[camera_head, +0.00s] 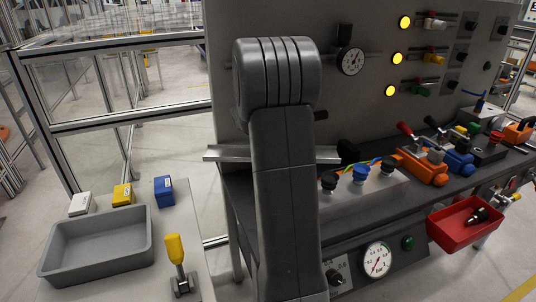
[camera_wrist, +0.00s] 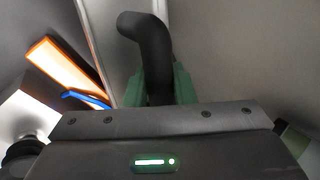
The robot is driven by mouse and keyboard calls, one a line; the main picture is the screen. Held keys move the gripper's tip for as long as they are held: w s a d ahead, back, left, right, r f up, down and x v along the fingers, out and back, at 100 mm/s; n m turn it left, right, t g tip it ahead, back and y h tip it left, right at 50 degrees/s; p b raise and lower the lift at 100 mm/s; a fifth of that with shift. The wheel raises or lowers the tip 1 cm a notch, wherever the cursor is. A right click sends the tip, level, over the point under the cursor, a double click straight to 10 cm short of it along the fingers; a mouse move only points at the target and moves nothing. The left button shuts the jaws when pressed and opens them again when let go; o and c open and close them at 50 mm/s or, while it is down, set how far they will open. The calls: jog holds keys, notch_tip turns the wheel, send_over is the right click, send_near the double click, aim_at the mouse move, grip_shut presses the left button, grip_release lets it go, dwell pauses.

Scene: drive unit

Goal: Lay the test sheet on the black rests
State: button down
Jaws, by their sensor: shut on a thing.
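The test sheet appears to be the light grey metal strip (camera_head: 228,153) lying level in front of the grey panel in the head view. My arm hides its middle, and its right end shows past the arm. In the wrist view a pale sheet face (camera_wrist: 104,30) lies behind a black bent handle (camera_wrist: 150,45). My gripper (camera_wrist: 158,88) has its green fingers on both sides of this handle and is shut on it. A black block (camera_head: 347,151) near the sheet's right end may be one of the rests. I cannot tell whether the sheet touches it.
A dark bench with black and blue knobs (camera_head: 360,174), orange and blue valves (camera_head: 422,168) and a red bin (camera_head: 465,222) lies to the right. A dial gauge (camera_head: 350,61) sticks out above. At left are a grey tray (camera_head: 97,262) and a yellow-handled tool (camera_head: 175,248).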

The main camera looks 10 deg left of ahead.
notch_tip(320, 180, down, 4)
jog(key=shift+f, duration=0.1)
jog(key=shift+w+a+f, duration=0.15)
jog(key=shift+f, duration=0.1)
jog(key=shift+f, duration=0.15)
jog(key=c, duration=1.2)
grip_release()
jog(key=shift+r, duration=0.2)
jog(key=v, duration=1.1)
jog(key=shift+s+r, duration=0.25)
jog(key=shift+s, duration=0.05)
